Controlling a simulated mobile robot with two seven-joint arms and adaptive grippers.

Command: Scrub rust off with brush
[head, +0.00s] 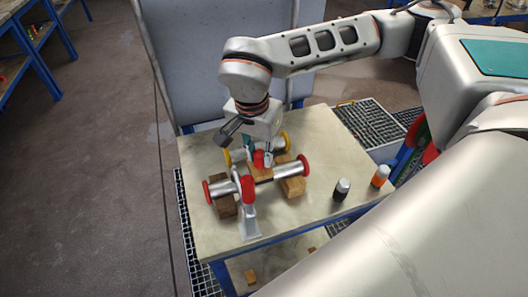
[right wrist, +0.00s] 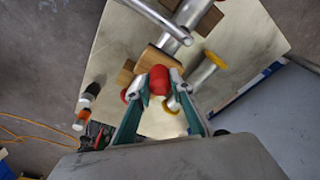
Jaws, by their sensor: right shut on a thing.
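My right gripper (head: 257,152) is over the worktable in the head view, shut on the red knob (right wrist: 160,79) of a wooden brush. The brush's wooden block (right wrist: 155,60) points away from the fingers. In the head view the brush (head: 262,173) is right at a silver flanged vessel (head: 282,172) with red end rims. I cannot tell whether it touches the metal, and its bristles are hidden. The vessel lies on wooden blocks (head: 292,187), with a red-rimmed branch toward me. A yellow-rimmed vessel (right wrist: 203,73) lies behind. I see no clear rust. My left gripper is not in view.
The pale tabletop (head: 305,222) is clear at the front. A black bottle (head: 341,193) and an orange bottle (head: 378,181) with light caps stand at its right. A grey panel (head: 200,60) rises behind the table. Grey gratings (head: 365,122) lie beyond it.

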